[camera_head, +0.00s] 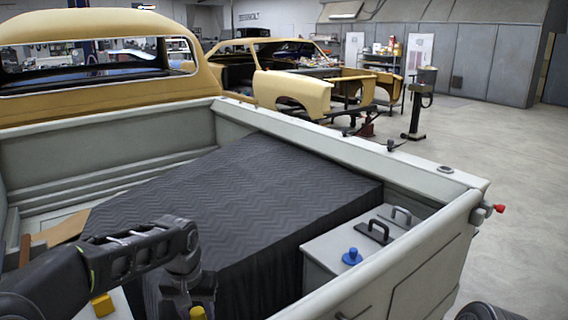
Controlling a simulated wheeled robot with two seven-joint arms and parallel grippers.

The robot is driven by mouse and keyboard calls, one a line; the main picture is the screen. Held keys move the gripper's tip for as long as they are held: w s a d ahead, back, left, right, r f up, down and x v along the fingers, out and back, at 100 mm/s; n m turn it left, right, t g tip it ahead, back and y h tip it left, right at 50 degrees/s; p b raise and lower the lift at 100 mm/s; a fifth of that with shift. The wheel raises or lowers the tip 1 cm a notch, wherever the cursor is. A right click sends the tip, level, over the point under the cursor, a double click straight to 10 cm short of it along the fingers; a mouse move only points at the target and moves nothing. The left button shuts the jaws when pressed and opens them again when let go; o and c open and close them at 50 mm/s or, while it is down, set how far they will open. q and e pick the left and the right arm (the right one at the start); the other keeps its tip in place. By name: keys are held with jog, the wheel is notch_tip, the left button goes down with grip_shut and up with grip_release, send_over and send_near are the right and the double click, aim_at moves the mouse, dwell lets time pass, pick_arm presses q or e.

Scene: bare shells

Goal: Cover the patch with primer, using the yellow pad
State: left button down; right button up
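My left arm comes in from the left, and its gripper (187,297) points down at the bottom edge, in front of the dark quilted cover. Its fingertips are not clearly shown, so I cannot tell whether it is open or shut. A small yellow thing (197,313) shows at the gripper, cut off by the frame. A yellow block (102,305) lies to its left on a pale surface, partly hidden by my arm. I cannot tell which of these is the yellow pad. I cannot make out the patch or any primer. My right gripper is not in view.
A dark quilted cover (250,190) fills much of the pale truck bed (110,148). A grey box (330,242) at right holds a blue knobbed tool (352,257), a black-handled tool (374,232) and a grey-handled one (401,216). Bed walls surround these. Open floor (510,180) lies right.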

pick_arm(q)
jog(key=shift+w, duration=0.1)
jog(key=shift+f, duration=0.2)
jog(key=s+f, duration=0.4)
jog(key=shift+f, duration=0.3)
jog(key=shift+s+a, duration=0.1)
